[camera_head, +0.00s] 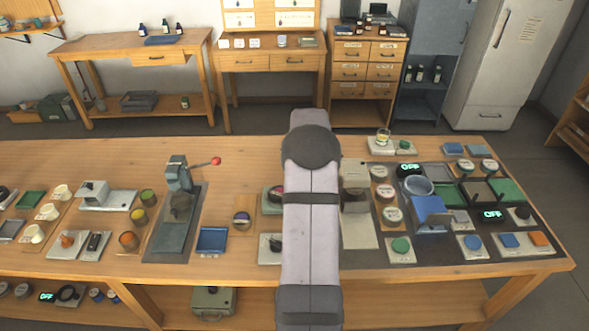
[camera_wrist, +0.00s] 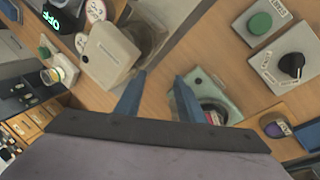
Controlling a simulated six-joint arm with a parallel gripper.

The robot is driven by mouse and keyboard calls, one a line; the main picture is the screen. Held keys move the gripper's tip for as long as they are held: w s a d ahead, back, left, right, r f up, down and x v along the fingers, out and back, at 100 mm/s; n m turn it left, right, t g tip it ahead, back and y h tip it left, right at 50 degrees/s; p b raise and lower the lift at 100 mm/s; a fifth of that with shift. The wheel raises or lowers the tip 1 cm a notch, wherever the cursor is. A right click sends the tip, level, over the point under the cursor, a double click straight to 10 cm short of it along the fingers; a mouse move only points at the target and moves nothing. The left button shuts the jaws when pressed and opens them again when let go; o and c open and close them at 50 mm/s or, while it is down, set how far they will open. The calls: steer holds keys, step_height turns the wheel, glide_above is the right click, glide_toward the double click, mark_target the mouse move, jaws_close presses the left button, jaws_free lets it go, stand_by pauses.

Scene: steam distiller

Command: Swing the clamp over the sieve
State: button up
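My gripper (camera_wrist: 158,85) is open in the wrist view, with two blue-grey fingers apart and bare wood between them. In the head view my arm hides it. A cream block-like device (camera_wrist: 110,55) is left of the fingers, and it also shows in the head view (camera_head: 355,172) on a pale plate. A round pot with a dark inside and pinkish rim (camera_wrist: 214,114) sits on a pale green base, partly behind the right finger. I cannot tell which part is the clamp or the sieve. A grey stand with a red-knobbed lever (camera_head: 180,178) is left of my arm.
A blue tray (camera_head: 212,240) and several cups (camera_head: 60,193) are to the left. A dark board with a clear round dish (camera_head: 418,186) and coloured pads is to the right. A black knob box (camera_wrist: 290,65) and green button (camera_wrist: 260,23) are at the wrist view's right.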

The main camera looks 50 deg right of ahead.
steer(key=w+a+r+t, duration=0.1)
steer(key=w+t, duration=0.1)
steer(key=w, duration=0.3)
steer(key=w+a+r+n+t+y, duration=0.1)
steer(key=w+t, duration=0.1)
steer(key=w, duration=0.3)
steer(key=shift+r, duration=0.25)
steer(key=shift+a, duration=0.1)
steer(key=shift+p+x, duration=1.45)
steer(key=shift+x, duration=2.2)
steer(key=shift+w, duration=0.1)
jaws_close()
